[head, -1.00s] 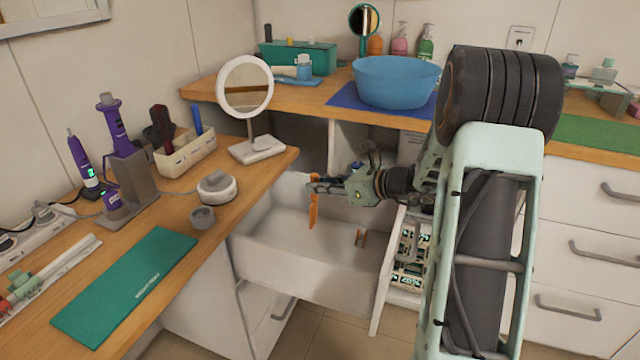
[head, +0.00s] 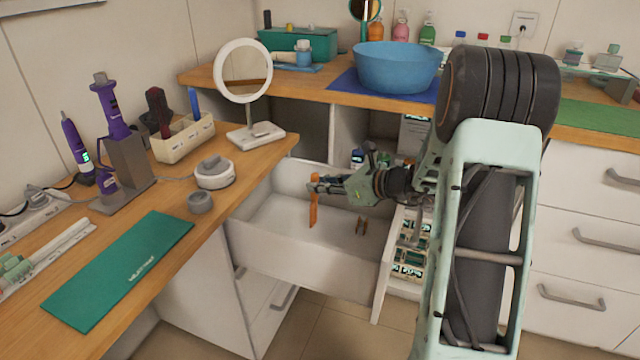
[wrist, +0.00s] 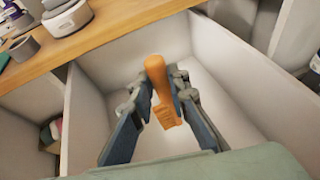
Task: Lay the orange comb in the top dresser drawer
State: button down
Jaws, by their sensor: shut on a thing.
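The orange comb (head: 313,209) hangs upright from my gripper (head: 318,187), over the open top dresser drawer (head: 300,259). In the wrist view the comb (wrist: 157,82) is between the two fingers of my gripper (wrist: 160,92), which are shut on it. Its handle points toward the far side and its teeth show nearer the palm. The white drawer (wrist: 84,110) surrounds it in that view. Whether the comb's lower end touches the drawer floor cannot be told.
A narrow organizer (head: 410,245) with small items stands to the right.

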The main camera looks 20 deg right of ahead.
jog(key=shift+f+b, duration=1.8)
jog(key=shift+f, duration=0.75)
dwell(1.4)
jog(key=c, duration=1.8)
grip_release()
jog(key=shift+o, duration=0.2)
jog(key=shift+r, duration=0.1)
